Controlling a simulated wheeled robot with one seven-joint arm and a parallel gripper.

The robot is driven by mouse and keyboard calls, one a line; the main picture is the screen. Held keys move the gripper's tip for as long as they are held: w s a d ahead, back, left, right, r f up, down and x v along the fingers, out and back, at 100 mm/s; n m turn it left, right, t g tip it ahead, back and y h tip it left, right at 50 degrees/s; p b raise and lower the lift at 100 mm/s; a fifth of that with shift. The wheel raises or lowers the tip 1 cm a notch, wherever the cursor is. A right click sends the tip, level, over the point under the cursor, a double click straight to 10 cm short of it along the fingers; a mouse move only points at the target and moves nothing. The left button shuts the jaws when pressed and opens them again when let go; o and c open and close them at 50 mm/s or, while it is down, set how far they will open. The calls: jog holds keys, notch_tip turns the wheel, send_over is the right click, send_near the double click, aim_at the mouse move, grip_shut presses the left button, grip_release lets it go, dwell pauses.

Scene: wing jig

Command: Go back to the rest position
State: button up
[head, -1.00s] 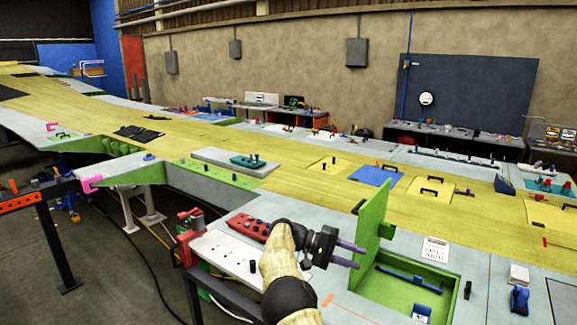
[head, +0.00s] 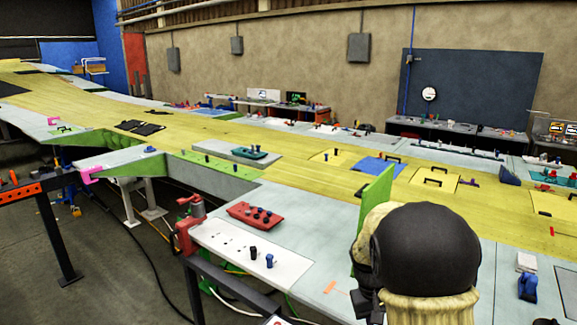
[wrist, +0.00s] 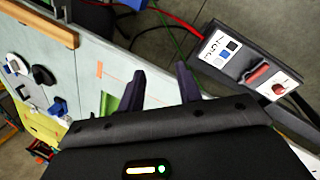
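My gripper (wrist: 162,78) shows in the wrist view, its two dark purple fingers spread apart with nothing between them. In the head view my arm, with a black rounded joint and tan covering, fills the lower right and hides most of the gripper. A green panel (head: 375,205) stands upright on the wing surface just behind my arm. The recess beside it is hidden by the arm in the head view. A bit of green (wrist: 109,103) shows beside the left finger in the wrist view.
A red tray (head: 255,215) with dark knobs and a white plate (head: 250,252) with pegs lie left of my arm. A red clamp (head: 190,225) sits at the wing edge. A control box with a display (wrist: 244,62) is at upper right in the wrist view.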

jog(key=s+a+f+t+y+b, duration=0.1)
jog(key=s+a, duration=0.2)
jog(key=s, duration=0.4)
jog(key=s+a+f+t+y+b, duration=0.1)
jog(key=s+a+f+t+y, duration=0.1)
jog(key=s, duration=0.5)
jog(key=shift+s+a+f+b, duration=0.15)
jog(key=shift+s+a+b, duration=0.05)
jog(key=shift+a+b, duration=0.25)
jog(key=shift+w+a, duration=0.1)
